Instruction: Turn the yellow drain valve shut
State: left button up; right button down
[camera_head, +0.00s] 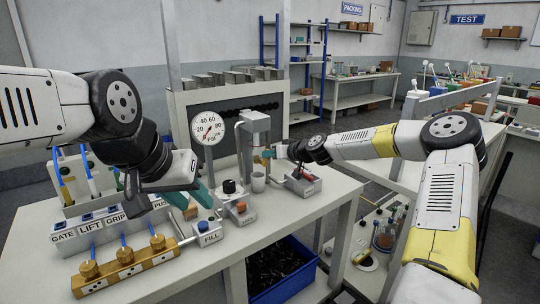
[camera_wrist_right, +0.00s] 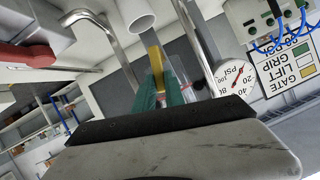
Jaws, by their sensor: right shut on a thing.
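The yellow drain valve handle (camera_wrist_right: 156,58) shows in the right wrist view, between the green fingertips of my right gripper (camera_wrist_right: 160,92). In the head view my right gripper (camera_head: 268,153) reaches in from the right to the valve at the lower part of the clear cylinder (camera_head: 255,124). It is shut on the handle, and the fingers hide part of it. How far the valve is turned cannot be told. My left gripper (camera_head: 190,196) hangs over the bench, left of the blue FILL button, its teal fingers apart and empty.
A pressure gauge (camera_head: 207,128) stands left of the cylinder. A grey cup (camera_head: 258,182) is below the valve. The FILL button box (camera_head: 207,231), a brass valve manifold (camera_head: 125,264) and labelled switches (camera_head: 88,228) occupy the front left. A blue bin (camera_head: 282,270) sits below the bench.

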jog(key=w+d+f+m+y, duration=0.2)
jog(key=f+m+y, duration=0.3)
jog(key=m, duration=0.6)
jog(key=shift+w+d+m+g+y, duration=0.15)
jog(key=shift+d+m+g+y, duration=0.15)
jog(key=shift+d+m+y, duration=0.25)
jog(key=shift+f, duration=0.1)
dwell(0.5)
jog(key=c, duration=1.4)
grip_release()
jog(key=v, duration=0.8)
